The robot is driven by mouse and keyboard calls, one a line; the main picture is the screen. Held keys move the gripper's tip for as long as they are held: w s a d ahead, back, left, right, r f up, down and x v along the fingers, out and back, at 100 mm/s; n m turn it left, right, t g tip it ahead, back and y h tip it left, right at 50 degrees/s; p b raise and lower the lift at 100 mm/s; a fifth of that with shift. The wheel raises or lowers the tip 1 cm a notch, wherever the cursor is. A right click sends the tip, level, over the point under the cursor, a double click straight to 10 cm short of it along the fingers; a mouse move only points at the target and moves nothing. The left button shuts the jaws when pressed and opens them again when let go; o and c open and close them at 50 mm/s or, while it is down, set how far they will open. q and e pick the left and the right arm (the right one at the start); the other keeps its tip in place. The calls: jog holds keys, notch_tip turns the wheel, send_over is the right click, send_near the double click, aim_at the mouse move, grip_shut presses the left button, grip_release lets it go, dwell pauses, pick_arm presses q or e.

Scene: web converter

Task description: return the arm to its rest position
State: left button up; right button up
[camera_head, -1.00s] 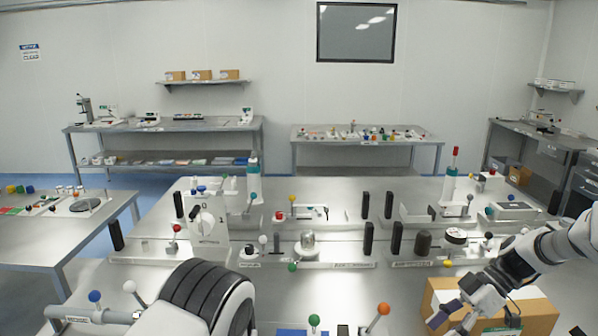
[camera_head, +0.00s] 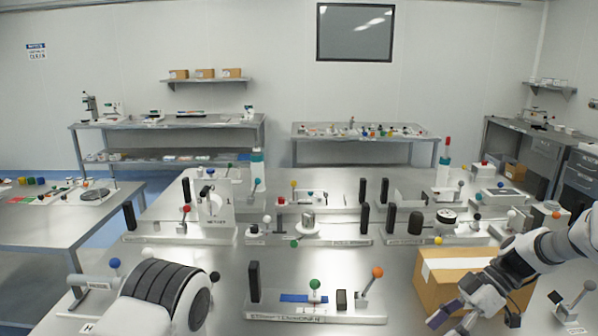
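My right gripper (camera_head: 447,315) comes in from the right edge at the lower right. It is in front of a cardboard box (camera_head: 446,266) on the metal table and overlaps the box's right part. Its dark fingertip pads point down and to the left. I see nothing between the fingers, but their opening is too small and angled to judge. I cannot tell whether it touches the box. My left gripper is not in view.
A station with green and orange knobs (camera_head: 315,312) is at the front middle. Rows of stations with levers and black posts fill the metal table (camera_head: 330,262). A side table (camera_head: 50,226) is at the left.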

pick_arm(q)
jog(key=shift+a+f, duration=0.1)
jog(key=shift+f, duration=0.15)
